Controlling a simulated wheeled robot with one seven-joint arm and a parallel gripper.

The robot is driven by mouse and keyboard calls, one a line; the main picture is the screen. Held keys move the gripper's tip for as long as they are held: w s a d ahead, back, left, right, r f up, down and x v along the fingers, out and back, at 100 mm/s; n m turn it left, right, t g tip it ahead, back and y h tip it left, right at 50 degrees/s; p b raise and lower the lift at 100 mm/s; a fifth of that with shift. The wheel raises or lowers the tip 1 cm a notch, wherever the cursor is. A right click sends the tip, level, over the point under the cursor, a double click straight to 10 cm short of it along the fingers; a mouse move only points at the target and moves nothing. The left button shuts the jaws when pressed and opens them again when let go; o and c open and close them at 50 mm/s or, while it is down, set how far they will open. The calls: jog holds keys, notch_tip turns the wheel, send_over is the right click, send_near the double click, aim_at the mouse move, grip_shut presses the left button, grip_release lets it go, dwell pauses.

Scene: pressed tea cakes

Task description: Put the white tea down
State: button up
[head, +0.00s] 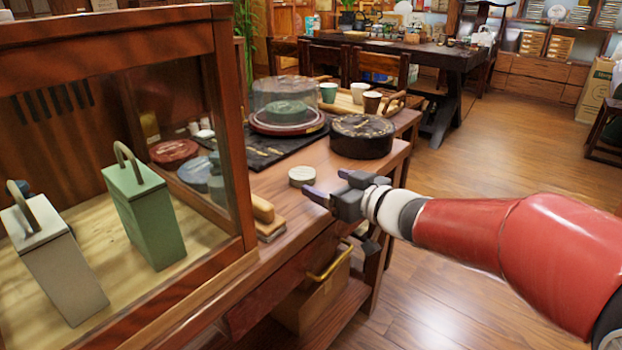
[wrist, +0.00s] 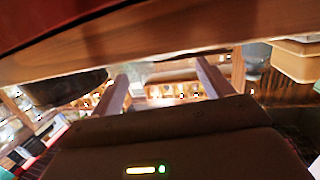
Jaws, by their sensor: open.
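A small pale round cake (head: 302,177), which looks like the white tea, lies flat on the wooden table (head: 283,187) near its front edge. My gripper (head: 326,183) is open, just to the right of the pale cake in the head view, with no object visible between its fingers. Whether a finger touches the cake is unclear. In the wrist view my gripper (wrist: 162,86) shows two spread fingers against a blurred, overexposed background. I cannot make out the cake there.
A glass cabinet (head: 228,130) holds green (head: 145,212) and grey (head: 55,262) handled containers. A tan wooden object (head: 264,209) lies beside it. Behind the cake are a dark round box (head: 362,138), a domed stand (head: 287,106) and a cup tray (head: 346,104). Open floor (head: 500,145) lies right.

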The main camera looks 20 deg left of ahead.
aim_at(308, 175)
jog(key=x, duration=0.6)
jog(key=shift+s+a, duration=0.1)
jog(key=shift+a, duration=0.2)
jog(key=shift+c, duration=0.3)
jog(key=shift+r, duration=0.1)
jog(key=c, duration=1.1)
